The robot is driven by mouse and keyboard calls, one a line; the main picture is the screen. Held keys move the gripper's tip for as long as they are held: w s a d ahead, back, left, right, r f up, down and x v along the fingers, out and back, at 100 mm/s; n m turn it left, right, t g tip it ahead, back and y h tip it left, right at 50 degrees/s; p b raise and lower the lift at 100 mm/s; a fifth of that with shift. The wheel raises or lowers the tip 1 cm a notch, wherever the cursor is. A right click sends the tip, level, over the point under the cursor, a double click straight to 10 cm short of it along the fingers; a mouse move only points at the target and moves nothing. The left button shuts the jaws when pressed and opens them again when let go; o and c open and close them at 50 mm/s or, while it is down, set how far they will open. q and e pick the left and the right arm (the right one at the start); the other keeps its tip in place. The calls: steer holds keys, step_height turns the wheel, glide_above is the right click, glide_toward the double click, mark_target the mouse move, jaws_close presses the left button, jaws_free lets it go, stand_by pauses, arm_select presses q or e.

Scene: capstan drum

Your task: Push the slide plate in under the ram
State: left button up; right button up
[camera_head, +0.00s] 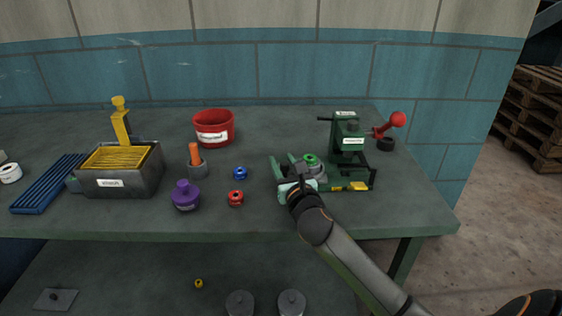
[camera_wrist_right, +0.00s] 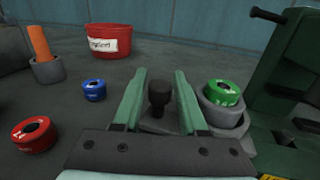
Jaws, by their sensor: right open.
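The green press (camera_head: 350,150) stands at the right of the bench, its ram in the upper body and its red-knobbed lever (camera_head: 397,119) out to the right. Left of the ram, a grey cup (camera_head: 316,172) holds a green ring (camera_head: 311,160); the cup and ring also show in the right wrist view (camera_wrist_right: 222,93). The slide plate (camera_wrist_right: 160,124) is mostly hidden by my gripper; a black knob (camera_wrist_right: 158,95) stands upright on it. My right gripper (camera_head: 282,159) is open, its two fingers on either side of the knob. Contact cannot be told. My left gripper is out of view.
A red bin (camera_head: 213,128), blue ring (camera_head: 240,173), red ring (camera_head: 235,198), purple knobbed piece (camera_head: 185,196) and orange-handled tool (camera_head: 195,160) stand left of the press. A grey box (camera_head: 122,181) is farther left. The bench front edge is close to my right gripper.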

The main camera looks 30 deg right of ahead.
steer(key=shift+x, duration=0.8)
steer(key=shift+c, duration=0.3)
jaws_close()
stand_by(0.6)
steer(key=shift+s, duration=0.1)
